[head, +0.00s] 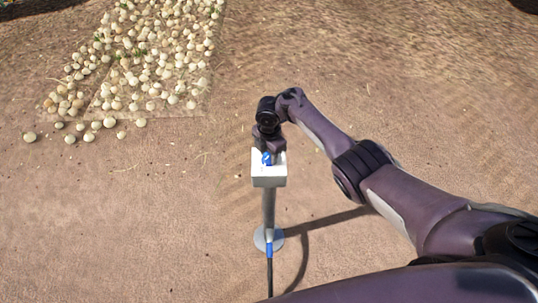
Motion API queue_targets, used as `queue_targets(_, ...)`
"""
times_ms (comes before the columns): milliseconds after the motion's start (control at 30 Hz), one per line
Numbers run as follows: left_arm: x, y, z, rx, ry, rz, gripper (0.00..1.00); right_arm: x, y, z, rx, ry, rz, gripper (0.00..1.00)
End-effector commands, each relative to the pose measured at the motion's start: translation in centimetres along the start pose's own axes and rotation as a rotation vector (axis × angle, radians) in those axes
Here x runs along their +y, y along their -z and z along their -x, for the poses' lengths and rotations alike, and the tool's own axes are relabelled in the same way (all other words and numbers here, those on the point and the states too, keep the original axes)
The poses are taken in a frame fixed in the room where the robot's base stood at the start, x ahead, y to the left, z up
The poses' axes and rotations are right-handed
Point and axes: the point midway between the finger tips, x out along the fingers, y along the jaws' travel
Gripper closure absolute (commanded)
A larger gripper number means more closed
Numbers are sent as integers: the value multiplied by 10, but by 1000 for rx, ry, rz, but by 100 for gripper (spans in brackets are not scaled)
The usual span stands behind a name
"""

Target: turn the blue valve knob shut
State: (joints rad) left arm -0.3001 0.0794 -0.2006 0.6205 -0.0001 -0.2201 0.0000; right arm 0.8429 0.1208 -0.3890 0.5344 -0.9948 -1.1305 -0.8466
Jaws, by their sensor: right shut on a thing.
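The blue valve knob (266,158) sits on top of a white box (269,181) at the head of a grey post. My right gripper (267,150) comes down over the knob from behind the box and is shut on it. The gripper's body hides part of the knob, so its exact angle is hard to tell. My left gripper is not in the head view.
The grey post (268,209) stands on a round base plate (268,239). A black hose (270,274) with a blue fitting runs toward me. Many onions (150,60) lie on a mat at the upper left, several loose on the dirt. The ground around the post is clear.

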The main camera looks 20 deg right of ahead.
Motion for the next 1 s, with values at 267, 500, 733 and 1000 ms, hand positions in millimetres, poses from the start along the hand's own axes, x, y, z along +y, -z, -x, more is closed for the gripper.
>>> queue_targets(267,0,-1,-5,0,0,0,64,-1,0,-2,0,2,96,88)
queue_targets(500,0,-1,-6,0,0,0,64,-1,1,-1,1,3,117,88)
queue_targets(733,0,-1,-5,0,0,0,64,-1,1,-1,1,3,118,88)
queue_targets(1000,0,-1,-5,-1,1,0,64,-1,1,-1,1,2,116,43)
